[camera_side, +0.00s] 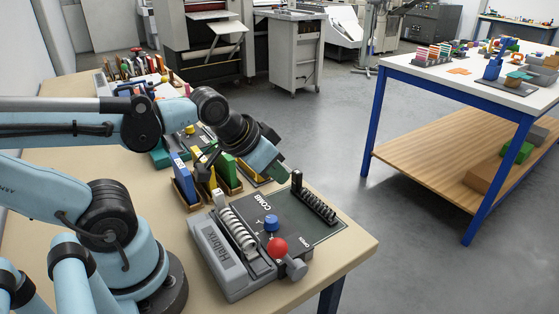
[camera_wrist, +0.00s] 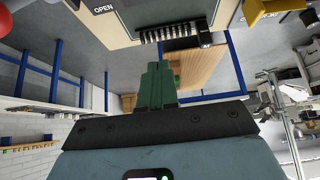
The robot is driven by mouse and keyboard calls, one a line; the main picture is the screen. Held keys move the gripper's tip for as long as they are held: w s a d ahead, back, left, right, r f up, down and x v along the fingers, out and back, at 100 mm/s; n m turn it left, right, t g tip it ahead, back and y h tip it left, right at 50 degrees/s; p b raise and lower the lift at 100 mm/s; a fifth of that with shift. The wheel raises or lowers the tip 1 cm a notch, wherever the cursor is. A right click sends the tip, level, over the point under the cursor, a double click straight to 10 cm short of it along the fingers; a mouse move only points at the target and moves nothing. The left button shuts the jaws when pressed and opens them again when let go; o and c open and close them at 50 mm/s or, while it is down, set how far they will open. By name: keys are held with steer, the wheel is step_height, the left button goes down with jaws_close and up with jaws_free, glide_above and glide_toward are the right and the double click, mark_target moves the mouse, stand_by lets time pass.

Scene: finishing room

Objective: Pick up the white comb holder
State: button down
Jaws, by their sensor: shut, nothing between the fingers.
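A row of whitish comb rings (camera_side: 237,230) lies along the top of the grey Halbrix machine (camera_side: 222,262) in the side view; I cannot tell whether this is the white comb holder. A dark toothed comb strip (camera_side: 318,207) with an upright black end stands at the right of the dark mat; it also shows in the wrist view (camera_wrist: 178,32). My gripper (camera_side: 285,174) is above the mat's far edge, apart from the rings and the strip. Its green fingers (camera_wrist: 158,72) are together, with nothing between them.
The dark mat (camera_side: 289,236) bears COMB and OPEN labels. A blue knob (camera_side: 271,222) and red ball (camera_side: 277,247) stand near the machine. Blue, yellow and green upright pieces (camera_side: 183,178) stand left of my gripper. The floor (camera_side: 330,130) beyond the bench is clear.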

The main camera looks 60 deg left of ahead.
steer(key=c, duration=1.8)
jaws_free()
steer(key=shift+c, duration=0.2)
steer(key=o, duration=1)
step_height(320, 180, up, 4)
steer(key=g, duration=0.7)
glide_above(218, 192)
steer(key=f, duration=0.6)
steer(key=shift+s+a+f, duration=0.1)
steer(key=shift+s+f, duration=0.2)
steer(key=shift+f, duration=0.05)
steer(key=shift+w+f, duration=0.15)
steer(key=shift+f, duration=0.65)
steer(key=shift+w+f, duration=0.1)
steer(key=shift+f, duration=1.75)
